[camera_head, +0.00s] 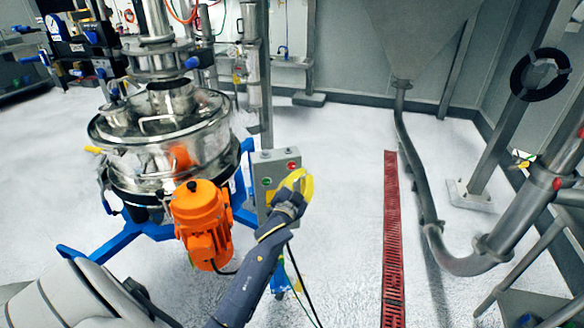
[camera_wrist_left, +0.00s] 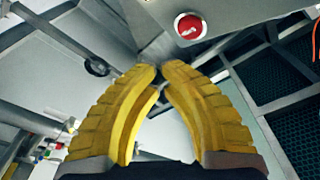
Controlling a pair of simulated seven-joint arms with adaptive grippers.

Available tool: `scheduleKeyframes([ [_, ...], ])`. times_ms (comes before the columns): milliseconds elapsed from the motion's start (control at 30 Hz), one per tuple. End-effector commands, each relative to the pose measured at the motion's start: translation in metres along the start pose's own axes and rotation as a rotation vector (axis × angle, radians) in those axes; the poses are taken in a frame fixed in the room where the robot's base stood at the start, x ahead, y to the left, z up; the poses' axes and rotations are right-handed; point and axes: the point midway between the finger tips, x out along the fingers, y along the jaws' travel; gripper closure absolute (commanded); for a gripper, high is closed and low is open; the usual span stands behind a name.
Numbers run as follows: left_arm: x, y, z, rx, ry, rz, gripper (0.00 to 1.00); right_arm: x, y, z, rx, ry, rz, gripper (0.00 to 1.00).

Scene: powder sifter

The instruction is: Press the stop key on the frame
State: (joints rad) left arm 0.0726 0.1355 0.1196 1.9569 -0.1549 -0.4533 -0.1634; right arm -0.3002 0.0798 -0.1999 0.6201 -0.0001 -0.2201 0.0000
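A grey control box (camera_head: 262,168) stands on a post beside the sifter. It has a red stop key (camera_head: 292,166) at its upper right and a green button (camera_head: 266,181) lower left. My left gripper (camera_head: 298,178), with yellow fingers, is in front of the box's right side, just below the red key in the picture. In the left wrist view the red key (camera_wrist_left: 190,26) lies above and slightly right of the fingertips (camera_wrist_left: 159,72), and a gap shows between them. The fingertips are together with nothing between them. My right gripper is in neither view.
The steel sifter (camera_head: 150,150) with its orange motor (camera_head: 203,222) and blue frame legs (camera_head: 95,253) stands left of the box. A red floor grate (camera_head: 392,235) and a grey pipe (camera_head: 412,160) are to the right. Open floor lies between box and grate.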

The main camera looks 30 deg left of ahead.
Motion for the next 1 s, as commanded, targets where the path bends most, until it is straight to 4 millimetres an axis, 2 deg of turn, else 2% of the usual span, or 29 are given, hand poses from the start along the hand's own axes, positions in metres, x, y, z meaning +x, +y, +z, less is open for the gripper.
scheduleKeyframes([
  [300, -0.016, 0.009, -0.008, -0.001, 0.000, 0.001, 1.00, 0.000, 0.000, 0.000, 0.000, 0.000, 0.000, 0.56],
  [1000, -0.017, 0.009, -0.009, -0.001, 0.000, 0.000, 1.00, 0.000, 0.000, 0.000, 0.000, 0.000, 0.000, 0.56],
])
